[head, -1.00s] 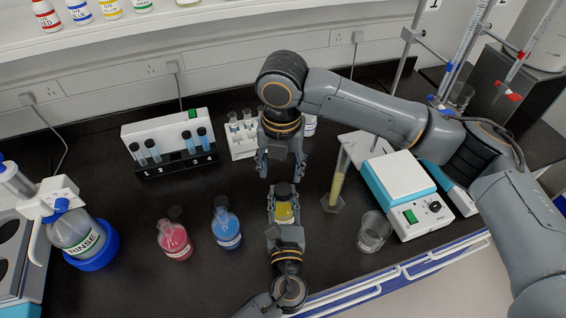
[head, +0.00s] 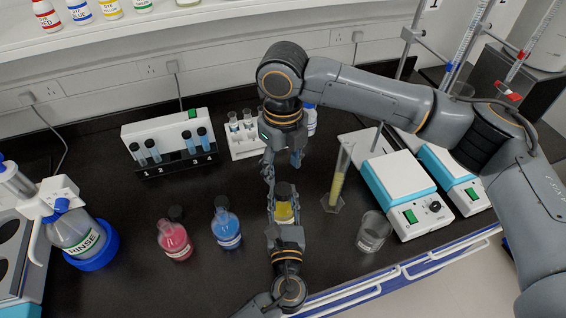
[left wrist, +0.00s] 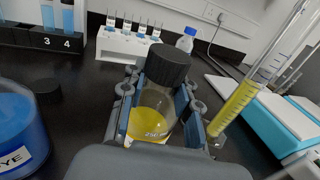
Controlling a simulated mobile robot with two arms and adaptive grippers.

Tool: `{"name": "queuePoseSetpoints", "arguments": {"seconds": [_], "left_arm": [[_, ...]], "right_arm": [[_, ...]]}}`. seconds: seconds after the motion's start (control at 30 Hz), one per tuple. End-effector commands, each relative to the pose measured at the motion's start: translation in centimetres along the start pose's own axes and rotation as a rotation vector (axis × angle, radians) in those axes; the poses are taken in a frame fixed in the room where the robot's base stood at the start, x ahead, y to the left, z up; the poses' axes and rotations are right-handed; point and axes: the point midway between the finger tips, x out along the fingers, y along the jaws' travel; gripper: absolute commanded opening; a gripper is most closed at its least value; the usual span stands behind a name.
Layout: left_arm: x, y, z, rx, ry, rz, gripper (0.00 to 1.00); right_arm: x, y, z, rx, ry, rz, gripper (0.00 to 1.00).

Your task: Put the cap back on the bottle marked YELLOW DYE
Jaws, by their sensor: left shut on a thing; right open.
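The YELLOW DYE bottle (head: 284,211) is a clear flask of yellow liquid, upright at the front middle of the bench. My left gripper (head: 284,207) is shut around its body from the front; the left wrist view shows the bottle (left wrist: 152,103) between the finger pads. A black ribbed cap (left wrist: 168,64) sits on the bottle's neck; the head view shows it (head: 284,189) too. Whether it is fully tightened I cannot tell. The label is mostly hidden.
A blue bottle (head: 226,231) and a red bottle (head: 175,241) stand left of my left gripper. A graduated cylinder (head: 337,188) with yellow liquid, a beaker (head: 373,233) and a hotplate (head: 408,188) are to the right. A tube rack (head: 243,145) stands behind.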

Motion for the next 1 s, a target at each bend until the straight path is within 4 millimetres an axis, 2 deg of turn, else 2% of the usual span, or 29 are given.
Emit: {"name": "queuePoseSetpoints", "arguments": {"seconds": [0.03,0.5,0.7,0.97,1.0], "left_arm": [[-0.3,0.1,-1.1,0.006,0.021,-0.002,0.0],[-0.3,0.1,-1.1,0.006,0.021,-0.002,0.0],[-0.3,0.1,-1.1,0.006,0.021,-0.002,0.0],[-0.3,0.1,-1.1,0.006,0.021,-0.002,0.0],[-0.3,0.1,-1.1,0.006,0.021,-0.002,0.0]], "right_arm": [[0.5,0.0,0.0,0.001,0.002,0.0,0.55],[6.9,0.0,-0.1,0.003,0.003,0.0,0.55],[8.0,0.0,0.0,0.001,0.001,0.0,0.55],[8.0,0.0,0.0,0.001,0.001,0.0,0.55],[8.0,0.0,0.0,0.001,0.001,0.0,0.47]]}}
